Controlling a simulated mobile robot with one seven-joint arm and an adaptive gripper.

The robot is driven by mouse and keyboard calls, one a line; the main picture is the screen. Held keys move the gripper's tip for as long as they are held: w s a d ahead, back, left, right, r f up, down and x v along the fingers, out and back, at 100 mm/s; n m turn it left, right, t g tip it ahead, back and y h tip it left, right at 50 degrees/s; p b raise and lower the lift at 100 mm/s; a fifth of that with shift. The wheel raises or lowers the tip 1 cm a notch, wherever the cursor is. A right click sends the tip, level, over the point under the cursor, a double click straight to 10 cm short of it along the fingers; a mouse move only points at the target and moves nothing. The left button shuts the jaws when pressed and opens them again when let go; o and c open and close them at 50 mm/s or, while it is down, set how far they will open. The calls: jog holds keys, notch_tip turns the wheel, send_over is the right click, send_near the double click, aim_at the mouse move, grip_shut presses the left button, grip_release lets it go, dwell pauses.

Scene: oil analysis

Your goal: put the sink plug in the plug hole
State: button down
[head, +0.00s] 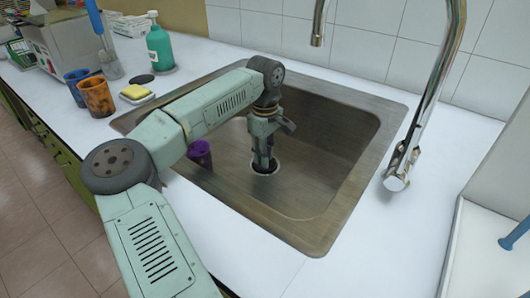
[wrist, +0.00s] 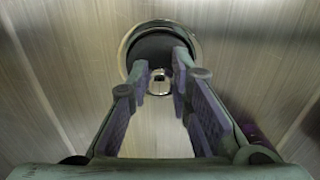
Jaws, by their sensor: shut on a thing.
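The steel sink (head: 330,195) is set in the white counter. My gripper (head: 264,165) points straight down into it, with its fingertips right at the plug hole (head: 277,172). In the wrist view the hole's shiny ring (wrist: 128,42) lies just beyond my fingertips (wrist: 160,82). My gripper is shut on a small metallic knob between the tips, which looks like part of the sink plug (wrist: 160,84). A dark round shape fills the ring behind it. I cannot tell whether that is the plug's body or the open hole, nor whether the plug is seated.
A purple cup (head: 200,152) stands in the sink, left of my gripper. The chrome tap (head: 398,165) rises at the right.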

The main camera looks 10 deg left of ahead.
jog(key=shift+f, duration=0.1)
jog(key=shift+f, duration=0.15)
jog(key=c, duration=1.5)
grip_release()
jog(key=shift+o, duration=0.2)
notch_tip(320, 180, up, 12)
jog(key=shift+r+b, duration=0.2)
jog(key=shift+b, duration=0.15)
